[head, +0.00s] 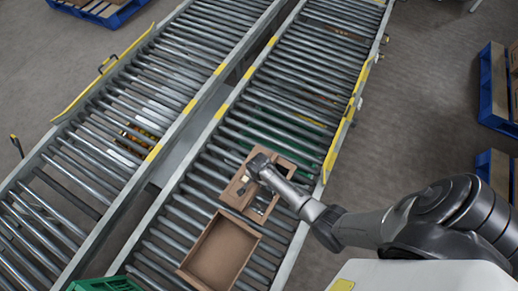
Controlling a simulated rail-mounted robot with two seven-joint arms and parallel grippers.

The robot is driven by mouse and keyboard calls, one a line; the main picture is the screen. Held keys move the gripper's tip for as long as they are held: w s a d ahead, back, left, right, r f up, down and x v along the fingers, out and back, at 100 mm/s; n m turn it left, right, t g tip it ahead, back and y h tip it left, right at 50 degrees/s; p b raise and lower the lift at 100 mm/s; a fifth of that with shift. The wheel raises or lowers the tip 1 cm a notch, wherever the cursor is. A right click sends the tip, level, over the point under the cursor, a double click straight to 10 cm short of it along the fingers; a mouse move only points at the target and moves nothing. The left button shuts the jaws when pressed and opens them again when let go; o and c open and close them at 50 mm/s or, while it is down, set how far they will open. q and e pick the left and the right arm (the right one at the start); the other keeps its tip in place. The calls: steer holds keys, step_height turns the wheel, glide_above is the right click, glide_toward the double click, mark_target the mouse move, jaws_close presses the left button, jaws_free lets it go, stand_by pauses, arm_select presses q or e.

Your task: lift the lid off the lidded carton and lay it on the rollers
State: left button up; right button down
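A brown cardboard carton (233,192) sits on the right-hand roller lane, with brown panels and a darker gap toward its right side. My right gripper (247,181) is over this carton, and the wrist and arm hide part of its top. I cannot tell whether the fingers touch it or hold its lid. A second shallow brown piece, an open tray or carton (202,273), lies just nearer on the same rollers (300,85); its inside looks empty. I cannot tell whether it is a carton or a lid. My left gripper is not in view.
A second roller lane (75,165) runs parallel on the left. A green crate (105,285) shows at the bottom edge. Yellow-edged side rails (338,140) border the lanes. Blue pallets (490,100) stand on the floor at right. The rollers beyond the carton are clear.

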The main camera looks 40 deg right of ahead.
steer(key=c, duration=0.9)
jaws_free()
steer(key=shift+c, duration=0.2)
steer(key=c, duration=0.3)
steer(key=shift+r, duration=0.1)
step_height(320, 180, up, 3)
steer(key=p, duration=0.3)
steer(key=shift+p, duration=0.3)
step_height(320, 180, up, 3)
steer(key=p, duration=0.4)
